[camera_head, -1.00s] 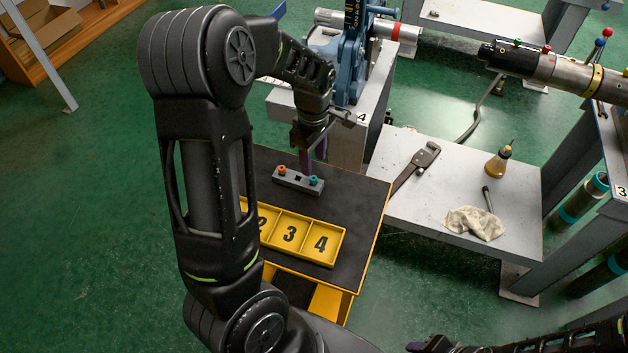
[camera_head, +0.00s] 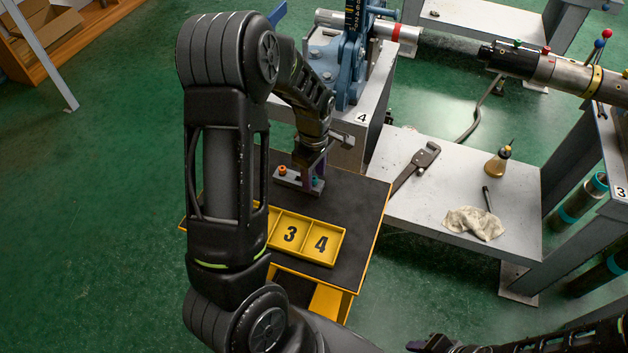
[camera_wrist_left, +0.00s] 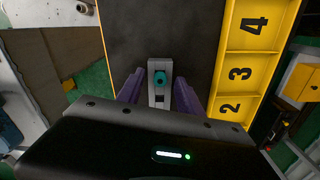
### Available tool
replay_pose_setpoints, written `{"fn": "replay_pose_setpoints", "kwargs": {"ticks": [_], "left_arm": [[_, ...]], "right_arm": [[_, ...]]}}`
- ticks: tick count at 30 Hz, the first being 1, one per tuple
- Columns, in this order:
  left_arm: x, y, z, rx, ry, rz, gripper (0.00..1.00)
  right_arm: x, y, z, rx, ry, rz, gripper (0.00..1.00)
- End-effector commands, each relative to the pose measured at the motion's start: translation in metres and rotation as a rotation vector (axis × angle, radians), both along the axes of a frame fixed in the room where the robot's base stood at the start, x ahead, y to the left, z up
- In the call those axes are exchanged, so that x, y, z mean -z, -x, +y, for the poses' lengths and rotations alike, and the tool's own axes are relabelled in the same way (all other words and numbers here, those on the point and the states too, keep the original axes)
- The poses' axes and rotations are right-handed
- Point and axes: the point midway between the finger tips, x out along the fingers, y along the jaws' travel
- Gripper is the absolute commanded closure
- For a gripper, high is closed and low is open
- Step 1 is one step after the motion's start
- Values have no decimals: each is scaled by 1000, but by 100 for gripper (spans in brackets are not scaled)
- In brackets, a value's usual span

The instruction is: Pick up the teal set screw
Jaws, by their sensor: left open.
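The teal set screw (camera_wrist_left: 159,78) stands in a small grey block (camera_wrist_left: 160,99) on the black table top, clearest in the left wrist view. In the head view, the screw is largely hidden by my fingers at the right end of the block (camera_head: 288,180). My left gripper (camera_head: 313,178) is open, its purple fingers either side of the screw. In the wrist view the fingers (camera_wrist_left: 159,88) flank the block with gaps. Contact with the screw is not visible. Part of my right gripper (camera_head: 430,342) shows at the bottom edge; its jaws are unclear.
An orange screw (camera_head: 282,170) sits at the block's left end. A yellow numbered tray (camera_head: 306,257) lies in front of the block. A grey bench (camera_head: 380,212) with a wrench (camera_head: 416,167), rag (camera_head: 474,223) and oil can (camera_head: 498,161) stands right.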

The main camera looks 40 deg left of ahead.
Motion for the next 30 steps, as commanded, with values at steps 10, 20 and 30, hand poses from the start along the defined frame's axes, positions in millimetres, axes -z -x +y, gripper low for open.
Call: {"fn": "replay_pose_setpoints", "kwargs": {"ticks": [10, 20, 30], "left_arm": [[0, 0, 0, 0, 0, 0, 57], [0, 0, 0, -1, 0, 0, 74], [0, 0, 0, -1, 0, 0, 100]], "right_arm": [[0, 0, 0, 0, 0, 0, 64], [0, 0, 0, 0, 0, 0, 64], [0, 0, 0, 0, 0, 0, 64]]}}
